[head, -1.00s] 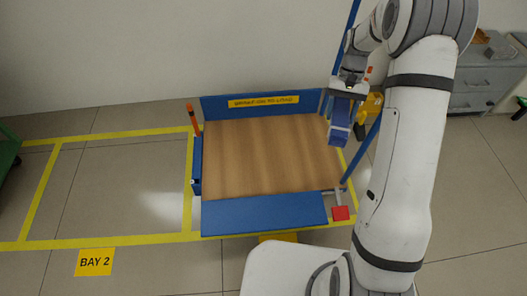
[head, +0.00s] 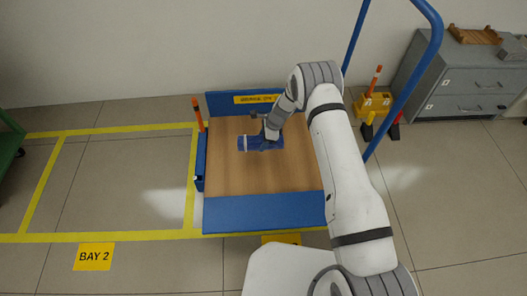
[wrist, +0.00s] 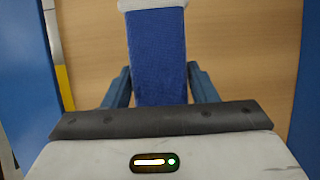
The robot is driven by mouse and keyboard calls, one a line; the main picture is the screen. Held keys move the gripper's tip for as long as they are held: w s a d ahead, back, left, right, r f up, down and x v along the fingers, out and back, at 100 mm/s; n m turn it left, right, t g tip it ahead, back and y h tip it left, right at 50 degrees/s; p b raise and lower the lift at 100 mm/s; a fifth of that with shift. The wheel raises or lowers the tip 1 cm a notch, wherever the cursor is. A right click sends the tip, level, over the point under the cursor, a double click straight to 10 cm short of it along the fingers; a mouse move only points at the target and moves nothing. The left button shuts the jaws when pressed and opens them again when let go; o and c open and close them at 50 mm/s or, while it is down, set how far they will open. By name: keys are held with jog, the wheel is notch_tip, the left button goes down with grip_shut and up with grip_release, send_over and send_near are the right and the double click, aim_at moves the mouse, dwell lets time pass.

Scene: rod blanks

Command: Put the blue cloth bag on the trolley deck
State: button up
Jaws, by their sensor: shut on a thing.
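The blue cloth bag (head: 255,143) with a pale end is in my gripper (head: 270,136), over the middle of the trolley's wooden deck (head: 232,178). It lies sideways in the head view, pale end to the left. In the wrist view the blue bag (wrist: 157,55) runs between the two dark blue fingers of my gripper (wrist: 158,88), which are shut on it. Wooden deck shows behind it. I cannot tell whether the bag touches the deck.
Blue boards edge the deck at the back (head: 225,103) and front (head: 262,212). A blue handle (head: 400,100) rises at the right. An orange post (head: 198,115) stands at the left corner. Grey drawers (head: 470,80) stand at the right. The visible deck around the bag is clear.

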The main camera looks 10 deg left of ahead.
aim_at(259, 157)
notch_tip(259, 157, down, 8)
jog(key=b, duration=0.2)
jog(key=shift+b, duration=0.3)
jog(key=shift+f, duration=0.15)
jog(key=shift+f, duration=0.15)
jog(key=o, duration=1)
